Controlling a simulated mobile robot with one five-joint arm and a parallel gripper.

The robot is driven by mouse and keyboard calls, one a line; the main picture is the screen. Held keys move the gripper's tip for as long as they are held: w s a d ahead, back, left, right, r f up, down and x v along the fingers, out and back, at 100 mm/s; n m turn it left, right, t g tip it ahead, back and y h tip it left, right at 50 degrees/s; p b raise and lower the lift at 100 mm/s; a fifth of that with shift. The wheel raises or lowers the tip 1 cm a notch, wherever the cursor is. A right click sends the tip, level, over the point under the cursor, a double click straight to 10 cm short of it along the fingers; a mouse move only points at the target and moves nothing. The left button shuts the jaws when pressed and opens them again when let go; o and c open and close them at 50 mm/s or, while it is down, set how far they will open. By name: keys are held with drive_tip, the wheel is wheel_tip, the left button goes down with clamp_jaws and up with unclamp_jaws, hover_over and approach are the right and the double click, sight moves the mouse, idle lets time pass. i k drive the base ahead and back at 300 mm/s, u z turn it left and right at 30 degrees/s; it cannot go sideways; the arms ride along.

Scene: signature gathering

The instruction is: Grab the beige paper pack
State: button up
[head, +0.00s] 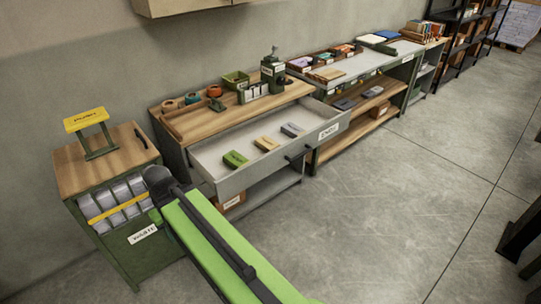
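A beige paper pack (266,144) lies flat in the open grey drawer (225,143) of a wood-topped workbench. It is the middle one of three small packs in a slanting row. A green pack (235,159) lies to its left and nearer, and a grey pack (292,130) to its right. Nothing covers the beige pack. My green and black arm reaches in from the bottom of the picture, left of and below the drawer, clear of the packs. No gripper fingers show.
A green cabinet (128,262) with a yellow-topped stand (87,119) is at the left. Tape rolls (191,98) and a green box (236,81) stand on the workbench top (225,112). Another bench (372,68) is farther right. The grey floor (400,190) at the right is clear.

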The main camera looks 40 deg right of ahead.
sight(265, 143)
drive_tip(key=z, duration=0.1)
drive_tip(key=i, duration=1.4)
drive_tip(key=u, duration=0.05)
